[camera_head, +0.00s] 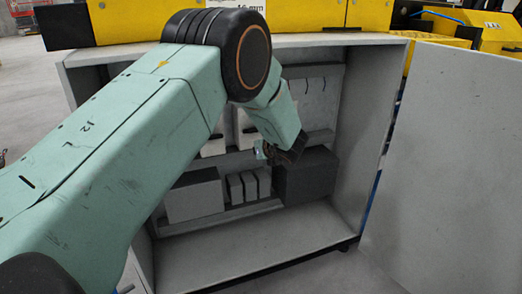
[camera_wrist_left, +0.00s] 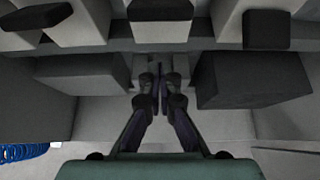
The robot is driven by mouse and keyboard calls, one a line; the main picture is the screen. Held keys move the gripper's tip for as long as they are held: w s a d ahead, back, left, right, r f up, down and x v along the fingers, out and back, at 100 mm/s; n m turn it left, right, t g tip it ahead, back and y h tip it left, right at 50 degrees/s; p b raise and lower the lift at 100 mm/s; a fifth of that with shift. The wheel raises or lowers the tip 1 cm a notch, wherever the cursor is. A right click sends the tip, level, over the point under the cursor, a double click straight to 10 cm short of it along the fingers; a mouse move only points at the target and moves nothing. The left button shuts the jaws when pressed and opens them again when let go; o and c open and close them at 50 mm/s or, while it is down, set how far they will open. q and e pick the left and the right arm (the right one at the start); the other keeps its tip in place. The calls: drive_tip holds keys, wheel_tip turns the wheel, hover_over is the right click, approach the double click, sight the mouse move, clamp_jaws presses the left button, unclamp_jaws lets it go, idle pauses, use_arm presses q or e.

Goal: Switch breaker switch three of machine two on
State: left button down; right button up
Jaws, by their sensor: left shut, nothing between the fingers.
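The open grey machine cabinet (camera_head: 345,140) holds a row of white breaker modules with black switches. Two modules show in part behind my arm, one with a dark switch (camera_head: 213,138). In the left wrist view, black switches line the top edge: one at left (camera_wrist_left: 38,16), one in the middle (camera_wrist_left: 160,10) and one at right (camera_wrist_left: 266,29). I cannot tell which is switch three. My left gripper (camera_head: 277,153) is in front of the lower shelf, below the switch row. Its fingertips (camera_wrist_left: 160,84) are together and empty, apart from the switches. My right gripper is not in view.
Below are a grey box (camera_head: 195,196), small light blocks (camera_head: 250,185) and a dark box (camera_head: 308,176), close beside my left gripper. The open cabinet door (camera_head: 455,150) stands at right. The cabinet floor (camera_head: 255,250) is clear.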

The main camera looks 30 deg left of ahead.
use_arm(q)
drive_tip(key=s+d+r+p, duration=0.2)
drive_tip(key=s+d+r, duration=0.2)
drive_tip(key=r, duration=0.3)
drive_tip(key=shift+s+d+r+p, duration=0.2)
drive_tip(key=shift+d+p, duration=0.2)
drive_tip(key=shift+d, duration=0.2)
drive_tip(key=shift+a, duration=0.1)
drive_tip(key=shift+d+f, duration=0.1)
drive_tip(key=shift+d, duration=0.1)
